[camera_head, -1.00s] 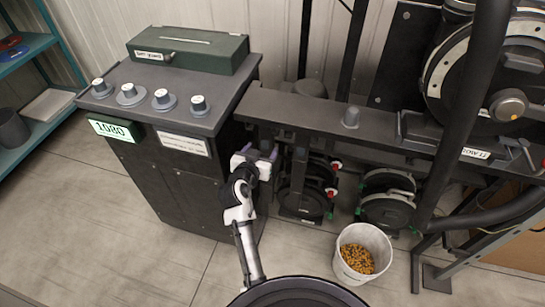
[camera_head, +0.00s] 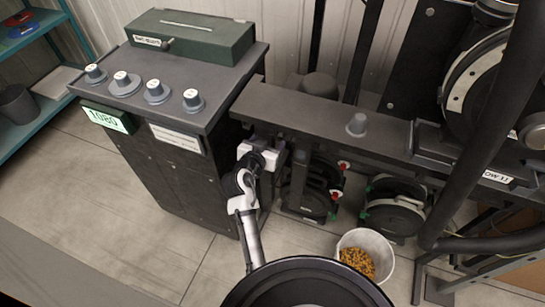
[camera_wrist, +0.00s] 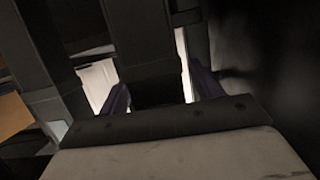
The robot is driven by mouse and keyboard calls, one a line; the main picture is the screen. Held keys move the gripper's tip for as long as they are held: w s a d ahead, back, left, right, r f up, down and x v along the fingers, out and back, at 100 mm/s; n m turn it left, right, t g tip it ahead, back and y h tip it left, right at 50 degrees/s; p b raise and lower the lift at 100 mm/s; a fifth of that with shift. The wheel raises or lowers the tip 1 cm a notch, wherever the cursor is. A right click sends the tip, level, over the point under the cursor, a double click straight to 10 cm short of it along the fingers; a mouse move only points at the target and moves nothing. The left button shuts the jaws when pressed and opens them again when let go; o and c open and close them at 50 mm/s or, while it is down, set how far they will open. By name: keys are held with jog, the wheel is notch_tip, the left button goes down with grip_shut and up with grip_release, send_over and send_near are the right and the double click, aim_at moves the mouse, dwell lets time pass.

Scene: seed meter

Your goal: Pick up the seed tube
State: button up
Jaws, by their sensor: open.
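My gripper (camera_head: 278,157) is beside the right side of the dark cabinet, under the left end of the long dark beam. In the wrist view its two purple fingers (camera_wrist: 157,95) stand apart. A dark upright piece (camera_wrist: 153,88) shows in the gap between them; it may be the seed tube, but the picture is too dark to be sure. I cannot tell whether the fingers touch it. In the head view the hand and beam hide that spot, and I cannot clearly make out a seed tube.
The dark cabinet (camera_head: 150,165) with knobs and a "1080" display stands close left of my gripper. The beam (camera_head: 300,118) runs above. Black round units (camera_head: 392,215) with red and green fittings stand to the right. A white bucket (camera_head: 388,248) of seeds sits on the floor.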

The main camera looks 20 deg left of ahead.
jog(key=shift+s+r, duration=0.15)
jog(key=shift+c, duration=0.6)
grip_shut()
jog(key=shift+r, duration=0.1)
